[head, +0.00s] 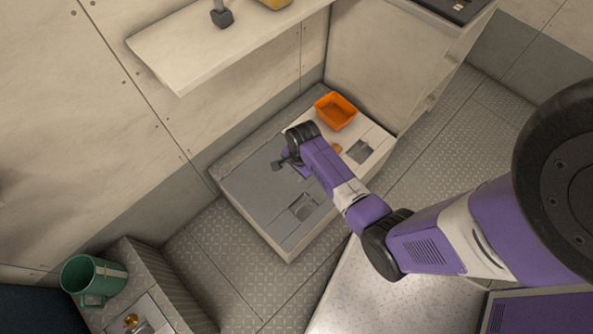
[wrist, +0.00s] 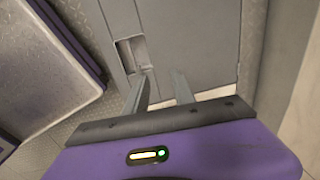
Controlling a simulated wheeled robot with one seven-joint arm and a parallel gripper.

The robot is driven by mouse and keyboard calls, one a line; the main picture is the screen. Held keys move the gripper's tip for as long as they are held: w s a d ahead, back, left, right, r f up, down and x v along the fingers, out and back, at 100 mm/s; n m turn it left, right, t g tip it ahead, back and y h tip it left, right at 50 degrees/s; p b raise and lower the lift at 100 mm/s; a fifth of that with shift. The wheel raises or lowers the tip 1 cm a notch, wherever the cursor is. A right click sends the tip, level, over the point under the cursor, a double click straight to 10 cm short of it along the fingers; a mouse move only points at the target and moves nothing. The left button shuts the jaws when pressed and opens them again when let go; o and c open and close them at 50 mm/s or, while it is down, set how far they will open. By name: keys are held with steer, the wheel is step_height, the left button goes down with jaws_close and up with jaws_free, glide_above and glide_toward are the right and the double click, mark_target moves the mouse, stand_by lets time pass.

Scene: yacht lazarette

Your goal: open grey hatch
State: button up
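The grey hatch (head: 262,182) is a flat grey panel on top of a low box against the wall in the head view, and it lies flat and closed. A recessed handle (head: 303,207) sits near its front edge. My gripper (head: 284,164) is over the hatch, further back than the recess. In the wrist view my gripper (wrist: 160,77) is open, with nothing between its two fingers. The grey hatch (wrist: 196,45) fills the view ahead of them, and the recessed handle (wrist: 132,55) is just beyond the left finger. I cannot tell whether the fingers touch the panel.
An orange bin (head: 336,111) stands on the lighter section right of the hatch, which has its own recess (head: 360,151). A shelf (head: 205,45) juts from the wall above. A green mug (head: 93,277) stands at lower left. Patterned floor (head: 215,255) is clear in front.

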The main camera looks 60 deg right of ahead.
step_height(320, 180, up, 8)
steer(key=p, duration=0.1)
steer(key=shift+s+f+p, duration=0.15)
steer(key=shift+s+p, duration=0.2)
steer(key=shift+s, duration=0.05)
steer(key=shift+a, duration=0.1)
